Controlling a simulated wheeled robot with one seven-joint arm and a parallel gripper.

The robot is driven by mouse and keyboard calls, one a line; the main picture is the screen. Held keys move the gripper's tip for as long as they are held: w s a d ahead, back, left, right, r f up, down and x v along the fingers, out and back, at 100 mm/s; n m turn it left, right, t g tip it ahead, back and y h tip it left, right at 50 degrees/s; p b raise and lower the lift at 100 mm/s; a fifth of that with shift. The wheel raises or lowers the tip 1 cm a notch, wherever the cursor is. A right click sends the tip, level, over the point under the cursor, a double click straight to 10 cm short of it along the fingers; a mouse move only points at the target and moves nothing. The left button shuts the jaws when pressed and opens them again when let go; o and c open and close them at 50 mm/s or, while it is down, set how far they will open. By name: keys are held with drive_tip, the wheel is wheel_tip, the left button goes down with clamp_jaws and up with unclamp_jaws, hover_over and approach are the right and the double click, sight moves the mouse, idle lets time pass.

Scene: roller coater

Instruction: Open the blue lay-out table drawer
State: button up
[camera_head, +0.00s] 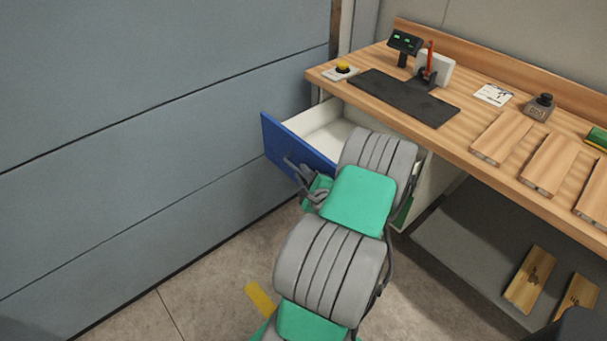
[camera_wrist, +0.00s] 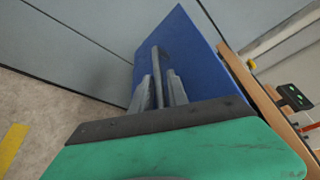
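The blue drawer front (camera_head: 297,146) stands well out from under the left end of the lay-out table (camera_head: 450,135). The drawer's white inside (camera_head: 330,133) shows and looks empty where I can see it. My gripper (camera_head: 299,172) is at the outer face of the blue front. In the wrist view the blue front (camera_wrist: 190,55) fills the middle, and my gripper's grey fingers (camera_wrist: 160,88) lie on both sides of the grey handle (camera_wrist: 157,65), seemingly closed on it. My arm hides part of the drawer's right side.
A grey panelled wall (camera_head: 150,120) runs close to the left of the drawer. On the tabletop are a black mat (camera_head: 405,97), a yellow button box (camera_head: 342,71) and several wooden boards (camera_head: 500,137). A lower shelf (camera_head: 470,250) holds boards. Bare floor (camera_head: 205,290) lies in front.

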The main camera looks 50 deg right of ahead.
drive_tip(key=v, duration=0.7)
drive_tip(key=shift+s+a, duration=0.25)
drive_tip(key=shift+s, duration=0.1)
drive_tip(key=shift+r, duration=0.15)
